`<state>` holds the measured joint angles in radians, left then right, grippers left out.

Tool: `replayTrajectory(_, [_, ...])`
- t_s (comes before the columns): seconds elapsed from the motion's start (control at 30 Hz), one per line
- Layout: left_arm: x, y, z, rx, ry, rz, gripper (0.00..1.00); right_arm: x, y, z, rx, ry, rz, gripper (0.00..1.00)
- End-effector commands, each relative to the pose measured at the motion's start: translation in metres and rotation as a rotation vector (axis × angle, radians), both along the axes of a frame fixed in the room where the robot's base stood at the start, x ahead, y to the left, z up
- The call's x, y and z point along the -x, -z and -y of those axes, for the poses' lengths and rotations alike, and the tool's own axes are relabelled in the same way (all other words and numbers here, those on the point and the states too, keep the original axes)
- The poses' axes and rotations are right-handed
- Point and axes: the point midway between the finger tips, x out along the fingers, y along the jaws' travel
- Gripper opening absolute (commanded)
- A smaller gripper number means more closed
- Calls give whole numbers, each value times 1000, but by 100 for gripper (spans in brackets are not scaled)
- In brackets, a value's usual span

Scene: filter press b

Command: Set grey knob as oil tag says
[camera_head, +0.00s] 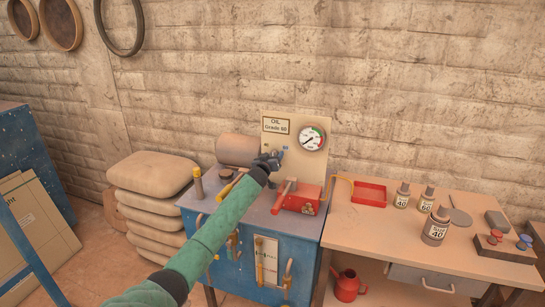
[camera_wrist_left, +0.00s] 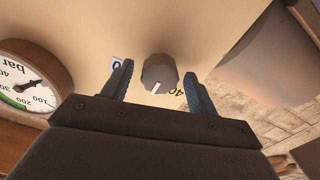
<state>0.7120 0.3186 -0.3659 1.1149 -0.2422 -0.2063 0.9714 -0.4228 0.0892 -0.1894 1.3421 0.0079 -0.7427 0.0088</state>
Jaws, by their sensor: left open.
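The oil tag (camera_head: 276,125) on the cream panel (camera_head: 299,162) reads "OIL Grade 60". My left gripper (camera_head: 274,158) is at the panel below the tag and hides most of the knob area there. In the left wrist view the grey knob (camera_wrist_left: 159,73) has a white pointer mark at its lower edge. My left gripper (camera_wrist_left: 158,83) is open, with one finger on each side of the knob and visible gaps to it. A "40" mark shows beside the knob at lower right; another mark by the left finger is partly hidden. My right gripper is not in view.
A pressure gauge (camera_head: 311,138) sits on the panel, right of the gripper. A red box with a lever (camera_head: 300,198) stands on the blue cabinet in front. A red tray (camera_head: 369,194) and oil bottles (camera_head: 436,226) stand on the bench at right. Sacks (camera_head: 150,172) are stacked at left.

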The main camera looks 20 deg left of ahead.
Motion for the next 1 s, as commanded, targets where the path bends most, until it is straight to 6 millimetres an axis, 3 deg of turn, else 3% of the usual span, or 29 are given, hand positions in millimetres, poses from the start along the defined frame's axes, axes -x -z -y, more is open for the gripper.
replayTrajectory(0.17, [0, 0, 0, 0, 0, 0, 57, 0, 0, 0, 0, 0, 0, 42])
replayTrajectory(0.3, [0, 0, 0, 0, 0, 0, 29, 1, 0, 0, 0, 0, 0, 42])
replayTrajectory(0.4, [0, 0, 0, 0, 0, 0, 14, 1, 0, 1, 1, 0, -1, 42])
replayTrajectory(0.8, [0, 1, 0, -77, 0, 3, 14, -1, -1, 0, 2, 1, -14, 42])
replayTrajectory(1.0, [0, 1, 1, -216, 0, 7, 14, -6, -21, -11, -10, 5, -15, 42])
